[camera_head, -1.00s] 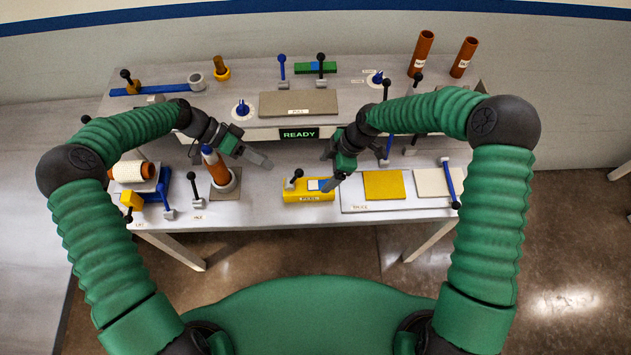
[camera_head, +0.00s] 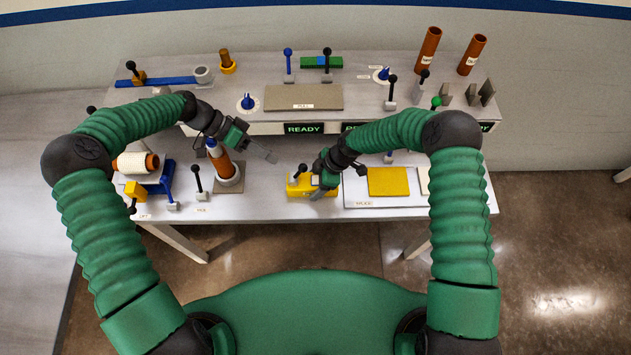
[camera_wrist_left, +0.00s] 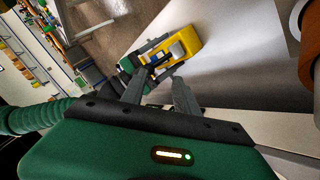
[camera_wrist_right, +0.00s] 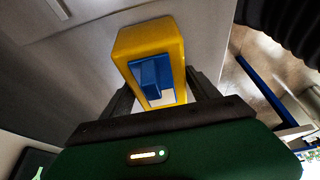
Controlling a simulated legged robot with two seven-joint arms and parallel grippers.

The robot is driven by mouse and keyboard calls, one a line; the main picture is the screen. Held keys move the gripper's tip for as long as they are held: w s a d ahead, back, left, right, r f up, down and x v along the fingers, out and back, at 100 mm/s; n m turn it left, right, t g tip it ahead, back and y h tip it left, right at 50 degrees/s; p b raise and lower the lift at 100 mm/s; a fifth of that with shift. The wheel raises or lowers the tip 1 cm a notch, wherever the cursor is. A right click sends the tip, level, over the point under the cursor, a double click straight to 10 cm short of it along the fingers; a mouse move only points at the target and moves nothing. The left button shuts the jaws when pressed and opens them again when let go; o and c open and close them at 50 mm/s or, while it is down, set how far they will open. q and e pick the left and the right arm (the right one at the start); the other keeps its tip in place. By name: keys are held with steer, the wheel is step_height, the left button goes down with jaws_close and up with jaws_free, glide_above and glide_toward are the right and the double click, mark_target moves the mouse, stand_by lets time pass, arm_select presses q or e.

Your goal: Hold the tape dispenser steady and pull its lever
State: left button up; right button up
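The yellow tape dispenser (camera_head: 297,189) sits on the front of the table, its black-knobbed lever (camera_head: 302,168) at the left end. My right gripper (camera_head: 320,190) is at its right end. In the right wrist view its spread fingers lie on either side of the yellow body (camera_wrist_right: 150,38), below a blue block (camera_wrist_right: 150,76) on top. Firm contact cannot be told. The dispenser also shows in the left wrist view (camera_wrist_left: 183,44). My left gripper (camera_head: 268,155) is open and empty, above and left of the dispenser, apart from the lever.
An orange tube (camera_head: 221,160) stands in a holder left of the dispenser, close to my left arm. A white board with a yellow pad (camera_head: 388,181) lies to the right. A raised shelf with a grey pad (camera_head: 303,97) is behind. Table between tube and dispenser is clear.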

jaws_close()
arm_select(q)
steer(key=shift+c, duration=0.3)
